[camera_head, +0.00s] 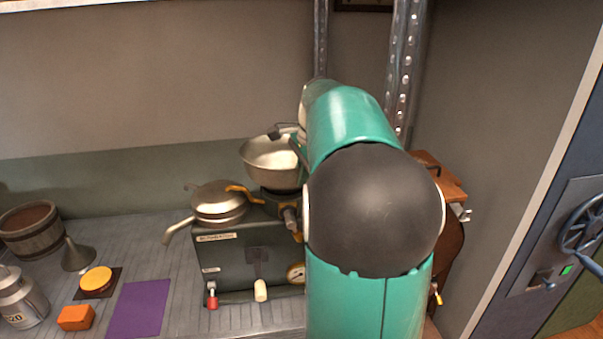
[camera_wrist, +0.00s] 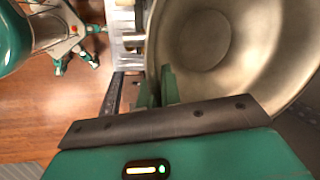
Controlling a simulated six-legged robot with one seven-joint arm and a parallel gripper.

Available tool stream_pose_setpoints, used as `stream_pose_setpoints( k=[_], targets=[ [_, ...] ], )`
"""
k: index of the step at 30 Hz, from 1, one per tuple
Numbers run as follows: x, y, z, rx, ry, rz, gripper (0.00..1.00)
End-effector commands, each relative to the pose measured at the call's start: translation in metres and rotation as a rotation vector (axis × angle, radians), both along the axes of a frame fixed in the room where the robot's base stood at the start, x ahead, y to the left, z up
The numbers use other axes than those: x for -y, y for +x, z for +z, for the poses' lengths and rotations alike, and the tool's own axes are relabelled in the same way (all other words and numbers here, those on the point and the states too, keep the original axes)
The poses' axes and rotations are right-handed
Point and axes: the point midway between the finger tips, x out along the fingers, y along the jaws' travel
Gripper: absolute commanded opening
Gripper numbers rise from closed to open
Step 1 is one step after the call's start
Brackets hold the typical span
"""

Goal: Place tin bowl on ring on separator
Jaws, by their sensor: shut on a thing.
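The tin bowl (camera_head: 268,158) is a wide, pale metal bowl, upright at the top of the separator (camera_head: 240,257), a dark green machine box. My gripper (camera_head: 286,131) is shut on the bowl's rim, at its far right side in the head view. In the wrist view the bowl's inside (camera_wrist: 235,55) looks empty, and the green fingers of my gripper (camera_wrist: 158,88) pinch its rim. A dark ring (camera_head: 272,197) shows just below the bowl on the separator. I cannot tell whether the bowl touches it. My arm hides the separator's right part.
A lidded metal vessel (camera_head: 217,200) with a spout sits on the separator, left of the bowl. A wooden tub (camera_head: 30,229), a funnel (camera_head: 78,255), a milk can (camera_head: 21,300), an orange block (camera_head: 76,318) and a purple mat (camera_head: 139,308) occupy the counter's left. A metal post (camera_head: 404,70) stands behind my arm.

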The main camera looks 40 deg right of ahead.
Motion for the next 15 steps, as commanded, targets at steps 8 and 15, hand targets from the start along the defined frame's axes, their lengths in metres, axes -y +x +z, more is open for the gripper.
stream_pose_setpoints(
  k=[8, 15],
  targets=[
    [0.0000, 0.0003, -0.0044, 0.002, -0.002, 0.000, 0.00],
    [0.0001, 0.0003, -0.0073, 0.002, -0.002, 0.000, 0.17]
  ],
)
